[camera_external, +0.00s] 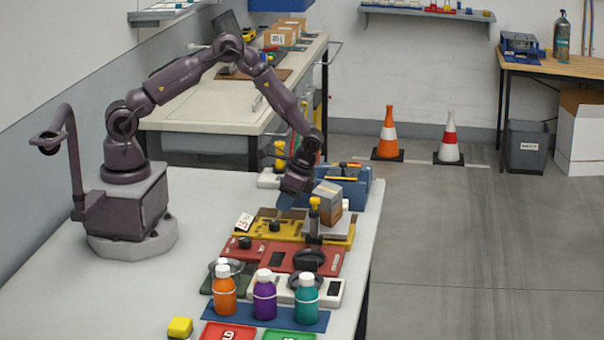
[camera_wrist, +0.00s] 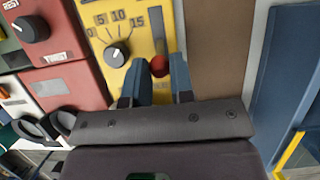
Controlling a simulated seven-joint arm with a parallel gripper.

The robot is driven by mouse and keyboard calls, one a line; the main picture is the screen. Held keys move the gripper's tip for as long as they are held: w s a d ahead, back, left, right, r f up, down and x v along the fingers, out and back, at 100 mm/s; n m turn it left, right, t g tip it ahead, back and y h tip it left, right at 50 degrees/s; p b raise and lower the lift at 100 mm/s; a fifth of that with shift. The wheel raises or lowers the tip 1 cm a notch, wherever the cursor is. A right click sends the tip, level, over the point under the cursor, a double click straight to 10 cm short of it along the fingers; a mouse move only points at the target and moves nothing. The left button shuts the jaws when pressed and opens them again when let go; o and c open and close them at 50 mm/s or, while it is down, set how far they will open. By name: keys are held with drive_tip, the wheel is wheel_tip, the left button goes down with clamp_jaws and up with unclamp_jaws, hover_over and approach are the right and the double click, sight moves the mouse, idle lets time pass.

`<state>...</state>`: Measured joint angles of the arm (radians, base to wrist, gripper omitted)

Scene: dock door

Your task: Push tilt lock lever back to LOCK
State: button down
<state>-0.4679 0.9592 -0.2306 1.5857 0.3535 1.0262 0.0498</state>
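In the wrist view, a lever with a red ball knob (camera_wrist: 159,66) sits at the near end of a dark vertical slot on a yellow panel (camera_wrist: 103,45). No LOCK mark is readable. My gripper (camera_wrist: 159,62) has its two blue fingers apart, one on each side of the knob, with a visible gap at least on the left. I cannot tell whether the right finger touches it. In the external view, my gripper (camera_external: 284,207) points down at the far side of the yellow panel (camera_external: 265,229); the knob is hidden there.
Beside the lever is a black dial (camera_wrist: 116,54) with a 0-to-15 scale. Red panels (camera_external: 285,257) lie nearer the camera. Orange, purple and teal bottles (camera_external: 265,300) stand at the front.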

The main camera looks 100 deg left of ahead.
sight(265, 220)
drive_tip(key=shift+s, duration=0.1)
drive_tip(key=s+t, duration=0.1)
drive_tip(key=t, duration=0.1)
drive_tip(key=s+t, duration=0.1)
drive_tip(key=shift+s+r+t, duration=0.25)
drive_tip(key=shift+r+t, duration=0.1)
drive_tip(key=shift+t, duration=0.05)
drive_tip(key=shift+s+f+t, duration=0.15)
drive_tip(key=shift+s+t, duration=0.5)
drive_tip(key=shift+t, duration=0.35)
drive_tip(key=shift+s+f+t, duration=0.1)
drive_tip(key=shift+s+t, duration=0.55)
drive_tip(key=shift+t, duration=0.35)
drive_tip(key=c, duration=1)
unclamp_jaws()
